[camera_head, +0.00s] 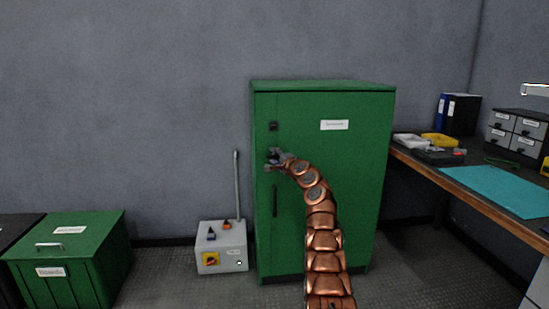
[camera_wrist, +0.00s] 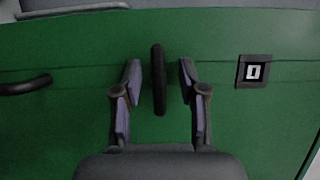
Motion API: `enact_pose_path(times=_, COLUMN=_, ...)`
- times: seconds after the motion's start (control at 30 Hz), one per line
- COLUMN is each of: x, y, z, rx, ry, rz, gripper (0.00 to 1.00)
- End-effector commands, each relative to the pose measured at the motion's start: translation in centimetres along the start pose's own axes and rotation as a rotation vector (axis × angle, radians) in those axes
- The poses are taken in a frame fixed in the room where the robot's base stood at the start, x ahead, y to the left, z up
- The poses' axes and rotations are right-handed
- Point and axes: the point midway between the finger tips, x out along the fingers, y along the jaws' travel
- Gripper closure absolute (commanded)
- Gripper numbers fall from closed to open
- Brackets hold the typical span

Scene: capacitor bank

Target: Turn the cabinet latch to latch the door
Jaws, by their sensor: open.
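The green cabinet (camera_head: 345,190) stands against the wall, and its front door looks closed. In the wrist view the cabinet latch (camera_wrist: 159,85) is a dark bar on the green door (camera_wrist: 70,120). It lies crosswise to the door's long handle (camera_wrist: 25,85). My gripper (camera_wrist: 159,72) is open, with one finger on each side of the latch and a visible gap on both sides. In the head view my gripper (camera_head: 271,158) is at the door's left edge, above the handle (camera_head: 275,200), and hides the latch.
A small dark square indicator (camera_wrist: 254,71) sits beside the latch; it is above my gripper in the head view (camera_head: 273,126). A grey control box (camera_head: 222,247) stands on the floor to the left. A workbench (camera_head: 470,185) stands to the right.

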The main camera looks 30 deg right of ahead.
Motion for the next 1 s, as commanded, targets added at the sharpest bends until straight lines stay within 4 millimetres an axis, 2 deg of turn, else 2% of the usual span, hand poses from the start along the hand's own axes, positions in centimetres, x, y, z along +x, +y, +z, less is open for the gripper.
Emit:
enact_pose_path(times=0.33, x=0.05, y=0.09, z=-0.04, rx=0.0, ry=0.001, rz=0.001, gripper=0.58)
enact_pose_path(times=0.73, x=0.06, y=0.11, z=-0.03, rx=0.0, ry=0.001, rz=0.002, gripper=1.0)
enact_pose_path(times=1.0, x=0.06, y=0.09, z=-0.02, rx=-0.001, ry=0.001, rz=0.002, gripper=1.0)
